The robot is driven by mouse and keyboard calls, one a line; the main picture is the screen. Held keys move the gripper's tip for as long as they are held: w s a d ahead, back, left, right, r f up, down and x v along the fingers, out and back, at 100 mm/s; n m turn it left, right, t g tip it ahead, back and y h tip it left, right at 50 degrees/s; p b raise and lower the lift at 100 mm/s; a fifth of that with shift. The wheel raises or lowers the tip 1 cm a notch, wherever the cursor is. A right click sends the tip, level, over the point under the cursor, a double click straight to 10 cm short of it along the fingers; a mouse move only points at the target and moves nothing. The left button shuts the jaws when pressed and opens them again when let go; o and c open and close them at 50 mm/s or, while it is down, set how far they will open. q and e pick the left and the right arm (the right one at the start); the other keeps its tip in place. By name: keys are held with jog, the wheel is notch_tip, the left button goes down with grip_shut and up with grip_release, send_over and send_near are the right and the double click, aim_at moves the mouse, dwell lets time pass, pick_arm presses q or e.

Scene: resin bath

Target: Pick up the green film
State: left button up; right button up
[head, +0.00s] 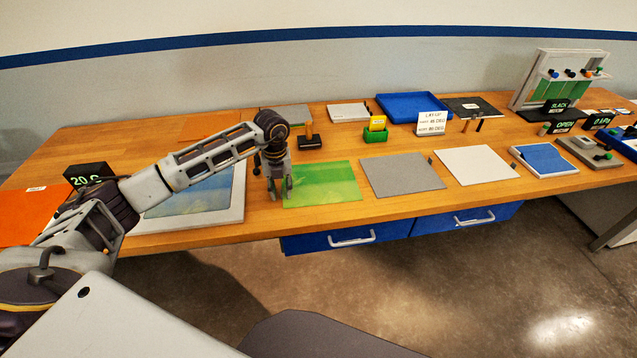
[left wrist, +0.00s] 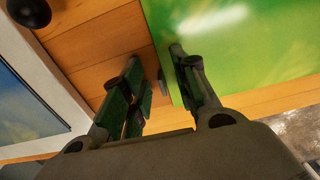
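The green film (head: 325,184) lies flat on the wooden table near its front edge, and it also shows in the left wrist view (left wrist: 255,60). My left gripper (head: 280,194) points down at the film's left edge. In the left wrist view its fingers (left wrist: 158,62) are apart, one over the bare wood and the other over the film's edge. A small grey tab (left wrist: 162,82) shows between them beside that edge. Nothing is held. I cannot tell how high the fingertips are above the table. My right gripper is not in view.
A bath with a pale rim (head: 238,203) lies left of the gripper. A grey sheet (head: 402,174) and a white sheet (head: 476,165) lie to the film's right. A dark block with a post (head: 309,140) and a green holder (head: 376,134) with a yellow card stand behind.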

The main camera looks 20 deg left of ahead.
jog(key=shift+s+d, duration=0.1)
pick_arm(q)
jog(key=shift+c, duration=0.5)
grip_shut()
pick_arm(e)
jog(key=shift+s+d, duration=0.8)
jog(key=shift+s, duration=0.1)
